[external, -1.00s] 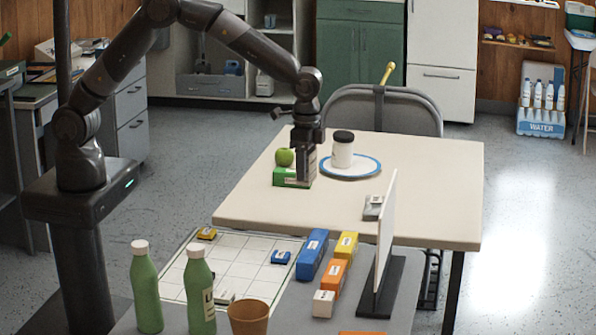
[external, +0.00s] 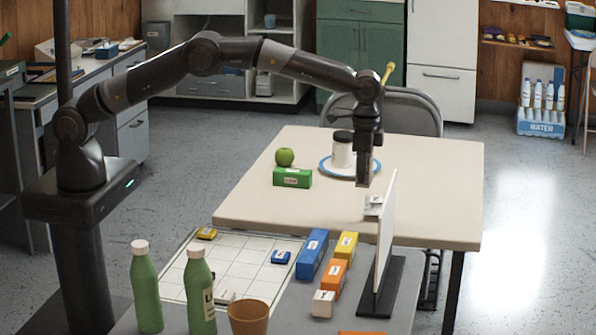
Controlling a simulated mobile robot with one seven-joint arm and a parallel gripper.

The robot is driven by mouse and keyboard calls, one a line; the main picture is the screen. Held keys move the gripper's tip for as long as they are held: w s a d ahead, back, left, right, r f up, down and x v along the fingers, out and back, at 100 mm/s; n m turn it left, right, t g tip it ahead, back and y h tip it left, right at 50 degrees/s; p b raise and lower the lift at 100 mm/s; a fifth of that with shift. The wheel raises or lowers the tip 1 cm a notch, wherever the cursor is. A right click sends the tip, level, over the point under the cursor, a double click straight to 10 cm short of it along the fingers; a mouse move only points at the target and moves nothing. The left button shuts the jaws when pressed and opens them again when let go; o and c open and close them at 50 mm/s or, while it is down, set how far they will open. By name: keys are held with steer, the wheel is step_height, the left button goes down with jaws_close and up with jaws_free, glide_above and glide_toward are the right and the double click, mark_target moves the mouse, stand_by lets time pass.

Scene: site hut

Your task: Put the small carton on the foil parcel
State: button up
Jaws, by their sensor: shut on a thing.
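My gripper (external: 362,182) points down above the right part of the cream table. It is shut on the small carton, which is mostly hidden between the dark fingers, so its face and label cannot be read. The foil parcel (external: 372,210) is a small grey block with a pale label, lying on the table close to its front edge, partly behind the white upright panel. My gripper is above and slightly left of the foil parcel in the picture, with a small gap showing between them.
The white panel (external: 386,235) on its dark foot stands just right of the parcel. A dark-lidded white jar (external: 342,155) stands on a blue-rimmed plate (external: 350,176) behind. A green box (external: 292,178) and an apple (external: 285,157) are left. The table's front left is clear.

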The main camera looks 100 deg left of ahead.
steer(key=a+f, duration=0.1)
steer(key=a, duration=0.1)
steer(key=w+a+f, duration=0.1)
steer(key=a, duration=0.1)
steer(key=w+a+f, duration=0.1)
steer(key=a+f, duration=0.1)
steer(key=shift+w, duration=0.1)
steer(key=shift+f, duration=1.9)
steer(key=shift+f, duration=0.1)
steer(key=o, duration=1)
